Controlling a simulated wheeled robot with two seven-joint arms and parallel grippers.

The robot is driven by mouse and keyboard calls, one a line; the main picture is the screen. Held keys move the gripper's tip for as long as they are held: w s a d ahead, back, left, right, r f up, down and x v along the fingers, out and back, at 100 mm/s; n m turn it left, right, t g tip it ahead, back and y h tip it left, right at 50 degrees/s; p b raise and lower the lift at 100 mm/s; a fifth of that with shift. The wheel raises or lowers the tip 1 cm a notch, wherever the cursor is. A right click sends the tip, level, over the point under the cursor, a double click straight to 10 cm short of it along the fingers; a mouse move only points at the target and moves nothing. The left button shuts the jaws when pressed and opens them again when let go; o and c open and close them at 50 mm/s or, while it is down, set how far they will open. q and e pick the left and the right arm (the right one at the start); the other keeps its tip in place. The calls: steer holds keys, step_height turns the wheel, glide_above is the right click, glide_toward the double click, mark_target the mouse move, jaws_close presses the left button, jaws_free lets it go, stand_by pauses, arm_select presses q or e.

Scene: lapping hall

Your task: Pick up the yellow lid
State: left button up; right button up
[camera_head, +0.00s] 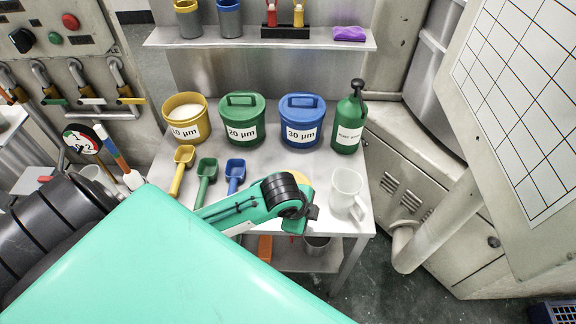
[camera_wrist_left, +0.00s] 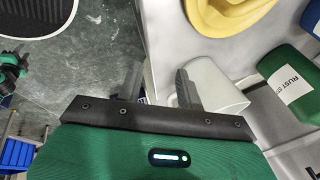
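The yellow lid (camera_wrist_left: 228,24) lies on the table at the top of the left wrist view, partly cut off by the frame edge. In the head view only a sliver of the lid (camera_head: 300,178) shows behind my left wrist. My left gripper (camera_wrist_left: 157,74) is open with nothing between its fingers. The lid is beyond its fingertips, to the upper right in the wrist view. The open yellow 10 µm tub (camera_head: 187,130) stands at the table's back left, with pale powder in it. My right gripper is not in view.
A white mug (camera_head: 346,191) is close by; in the wrist view one finger overlaps it. A green bottle (camera_head: 350,122), a green tub (camera_head: 242,132) and a blue tub (camera_head: 302,132) stand behind. Yellow, green and blue scoops (camera_head: 206,172) lie left of my wrist.

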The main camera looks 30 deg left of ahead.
arm_select(q)
steer(key=w+a+r+m+g+y, duration=0.1)
steer(key=w+a+r+m+y, duration=0.3)
steer(key=a+r+m, duration=0.6)
steer(key=shift+m+h, duration=0.5)
steer(key=x, duration=0.3)
steer(key=p+x, duration=0.1)
steer(key=x, duration=0.5)
steer(key=shift+w+a+f, duration=0.15)
steer(key=shift+w+a, duration=0.05)
steer(key=shift+a, duration=0.1)
steer(key=shift+p+x, duration=0.95)
steer(key=shift+x, duration=1.65)
steer(key=shift+d, duration=0.15)
jaws_close()
